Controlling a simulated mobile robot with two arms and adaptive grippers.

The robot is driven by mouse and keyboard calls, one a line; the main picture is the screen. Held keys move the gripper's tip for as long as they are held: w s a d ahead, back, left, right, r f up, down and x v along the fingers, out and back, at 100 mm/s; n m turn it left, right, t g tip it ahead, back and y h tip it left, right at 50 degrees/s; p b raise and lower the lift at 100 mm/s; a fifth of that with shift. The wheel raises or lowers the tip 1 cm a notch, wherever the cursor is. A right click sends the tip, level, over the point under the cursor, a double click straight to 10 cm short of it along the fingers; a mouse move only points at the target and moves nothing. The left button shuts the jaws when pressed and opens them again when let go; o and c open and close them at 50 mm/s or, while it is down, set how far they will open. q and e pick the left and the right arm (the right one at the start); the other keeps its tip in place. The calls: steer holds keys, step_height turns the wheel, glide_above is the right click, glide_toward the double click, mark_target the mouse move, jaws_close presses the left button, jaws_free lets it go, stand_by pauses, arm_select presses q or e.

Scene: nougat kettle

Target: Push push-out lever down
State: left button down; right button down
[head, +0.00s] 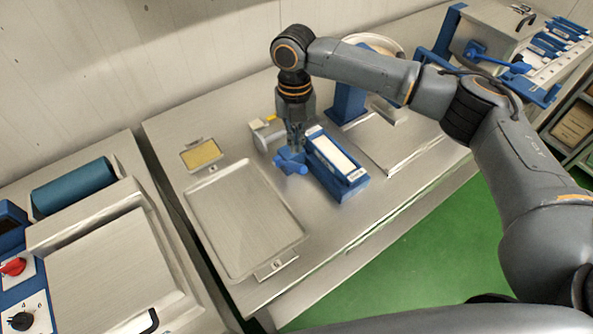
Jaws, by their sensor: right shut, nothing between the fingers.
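A blue device with a long white top (338,158) stands on the steel table. A blue lever (292,163) with a rounded knob sits at its left side; I take this for the push-out lever. My right gripper (296,146) points straight down at the lever, shut and empty. Its fingertips are at or just above the lever; I cannot tell whether they touch. The gripper hides part of the lever and of the device's left side. My left gripper is not in view.
A steel tray (243,220) lies left of the device. A small dish with yellow contents (202,155) is behind it. A white bowl (373,45) and a blue stand (348,100) are at the back. A machine with a red knob (13,266) stands at left.

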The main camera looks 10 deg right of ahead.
mark_target(296, 163)
steer(key=f+b, duration=0.4)
steer(key=shift+s+f, duration=0.2)
steer(key=shift+f, duration=0.15)
steer(key=shift+f+b, duration=0.4)
steer(key=shift+f, duration=1.8)
steer(key=shift+r, duration=0.1)
steer(key=shift+w+r, duration=0.15)
steer(key=shift+w, duration=0.2)
steer(key=shift+w+d+r, duration=0.1)
steer(key=shift+w+r, duration=0.1)
steer(key=shift+w, duration=0.4)
steer(key=shift+w+r, duration=0.15)
steer(key=shift+w, duration=0.4)
